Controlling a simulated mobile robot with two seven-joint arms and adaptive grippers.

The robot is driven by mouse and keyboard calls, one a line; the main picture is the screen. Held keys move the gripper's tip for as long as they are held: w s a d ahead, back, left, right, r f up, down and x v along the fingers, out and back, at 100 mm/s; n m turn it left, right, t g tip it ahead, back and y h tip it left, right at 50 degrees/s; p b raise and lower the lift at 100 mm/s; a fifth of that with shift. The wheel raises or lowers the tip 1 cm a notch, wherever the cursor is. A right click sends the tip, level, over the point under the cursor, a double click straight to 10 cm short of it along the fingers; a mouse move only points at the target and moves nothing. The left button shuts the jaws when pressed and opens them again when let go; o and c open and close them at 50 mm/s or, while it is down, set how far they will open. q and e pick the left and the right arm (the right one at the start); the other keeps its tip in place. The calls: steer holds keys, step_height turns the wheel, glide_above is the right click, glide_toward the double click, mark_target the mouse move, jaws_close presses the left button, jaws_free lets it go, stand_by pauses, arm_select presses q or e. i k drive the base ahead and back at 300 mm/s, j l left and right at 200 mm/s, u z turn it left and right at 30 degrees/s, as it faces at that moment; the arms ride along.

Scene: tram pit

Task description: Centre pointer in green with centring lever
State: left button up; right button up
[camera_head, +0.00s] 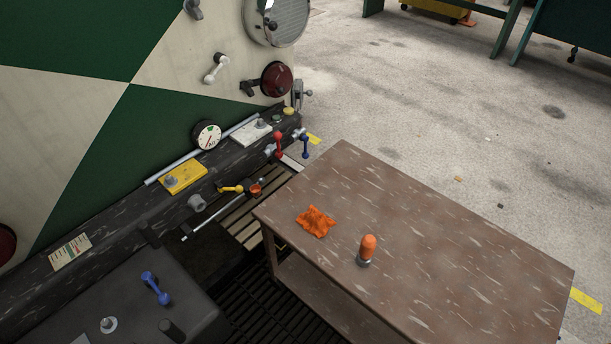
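A round gauge (206,135) with a white face, dark rim and a pointer is on the dark beam along the green and white tram front. Its face shows some red and green, but it is too small to tell where the pointer stands. Several levers show: a yellow one (231,189), a red one (278,143), a blue one (305,147) near the beam's right end, and a blue one (155,289) on the dark block at the lower left. I cannot tell which is the centring lever. Neither of my grippers is in view.
A brown worktable (450,250) stands right of the beam, with an orange cloth (315,221) and an orange-topped object (367,248) on it. A dark grating (275,310) lies between table and beam. The concrete floor (430,90) behind the table is mostly clear.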

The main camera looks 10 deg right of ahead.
mark_target(163, 299)
steer(key=u, duration=1.45)
